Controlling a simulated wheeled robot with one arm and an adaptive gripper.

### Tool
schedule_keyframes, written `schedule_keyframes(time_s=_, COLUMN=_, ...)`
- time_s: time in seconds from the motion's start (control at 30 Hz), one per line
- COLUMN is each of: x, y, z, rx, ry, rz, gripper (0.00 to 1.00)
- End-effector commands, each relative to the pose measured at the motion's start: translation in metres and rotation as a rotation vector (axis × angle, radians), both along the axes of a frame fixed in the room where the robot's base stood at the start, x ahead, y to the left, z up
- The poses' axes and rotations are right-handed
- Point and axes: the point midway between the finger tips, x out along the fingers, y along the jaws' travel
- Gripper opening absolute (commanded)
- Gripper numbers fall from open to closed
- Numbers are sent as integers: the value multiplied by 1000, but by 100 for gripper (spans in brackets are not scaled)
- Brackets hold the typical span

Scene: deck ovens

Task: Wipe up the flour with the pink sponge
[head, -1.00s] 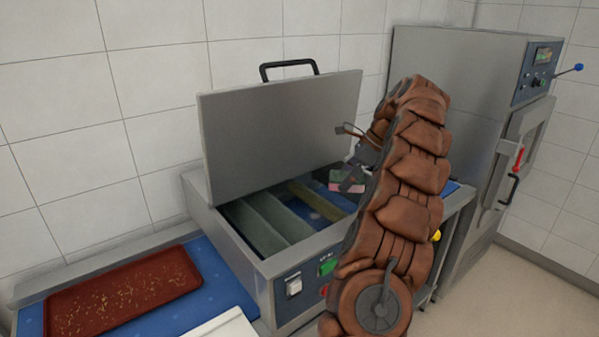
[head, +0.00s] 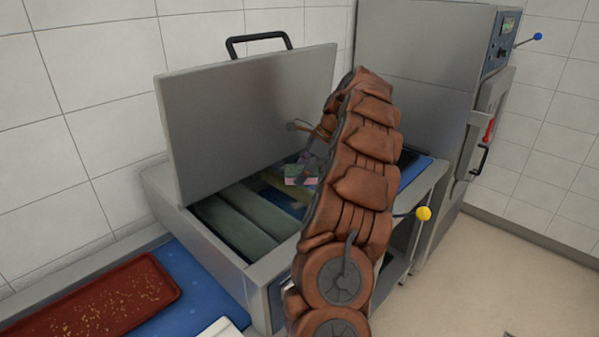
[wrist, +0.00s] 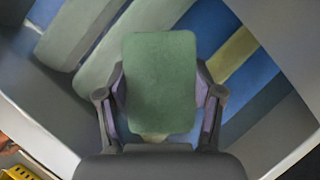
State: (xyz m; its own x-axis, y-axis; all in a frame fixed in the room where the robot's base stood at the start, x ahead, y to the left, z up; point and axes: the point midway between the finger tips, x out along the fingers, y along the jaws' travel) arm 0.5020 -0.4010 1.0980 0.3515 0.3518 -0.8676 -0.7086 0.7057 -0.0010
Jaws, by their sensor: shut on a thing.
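A sponge block with a green upper face (wrist: 160,82) fills the middle of the wrist view, between the two fingers of my gripper (wrist: 160,90). In the head view the sponge (head: 300,177) shows as a small pink and green block inside the open steel machine, below its raised lid. My gripper (head: 306,165) is shut on it there, partly hidden by my brown padded arm. I cannot make out the flour clearly. Whether the sponge touches the surface below is unclear.
The raised steel lid (head: 250,110) stands close left of my arm. Grey-green bars (head: 240,215) and a yellowish bar (wrist: 232,52) lie in the machine over blue. A red tray (head: 95,300) is at lower left; a tall steel cabinet (head: 410,80) stands right.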

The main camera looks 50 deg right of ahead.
Motion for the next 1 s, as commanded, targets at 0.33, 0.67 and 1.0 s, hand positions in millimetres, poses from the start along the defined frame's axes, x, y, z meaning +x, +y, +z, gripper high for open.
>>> schedule_keyframes(time_s=0.33, x=-2, y=-1, z=-30, rx=3, ry=2, rz=-2, gripper=38)
schedule_keyframes(time_s=0.67, x=-3, y=-3, z=-60, rx=3, ry=1, rz=-7, gripper=38)
schedule_keyframes(time_s=1.0, x=-6, y=9, z=-79, rx=1, ry=-1, rz=-10, gripper=38)
